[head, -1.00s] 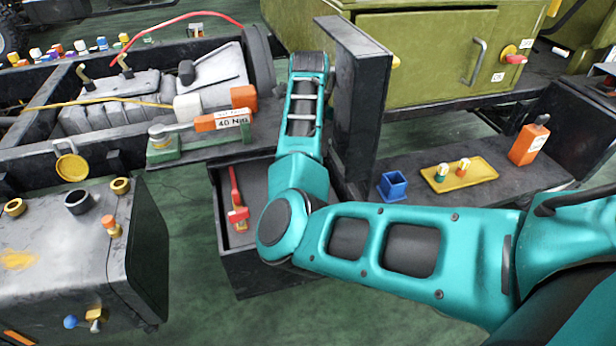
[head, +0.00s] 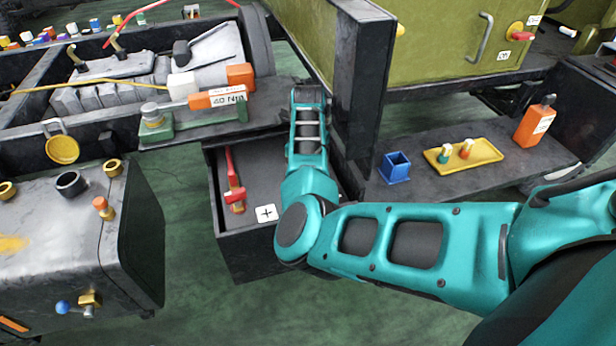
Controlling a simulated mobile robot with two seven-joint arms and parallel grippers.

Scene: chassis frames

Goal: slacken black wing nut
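I cannot make out a black wing nut for certain. A small dark knob (head: 182,53) stands on the grey engine block (head: 130,85), too small to tell its shape. A black ring-shaped cap (head: 70,184) sits on top of the grey tank (head: 60,235) at the lower left. My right arm reaches in from the right and bends up over the open drawer beside the black post. Its gripper does not show; the far end of the arm is seen from behind. My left gripper is not in view.
The open drawer (head: 255,240) holds a red tool (head: 234,185) and a white plus-marked tile (head: 266,213). A black post (head: 360,90) stands close to my arm. On the right shelf are a blue cup (head: 395,168), yellow tray (head: 490,150) and orange bottle (head: 535,122).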

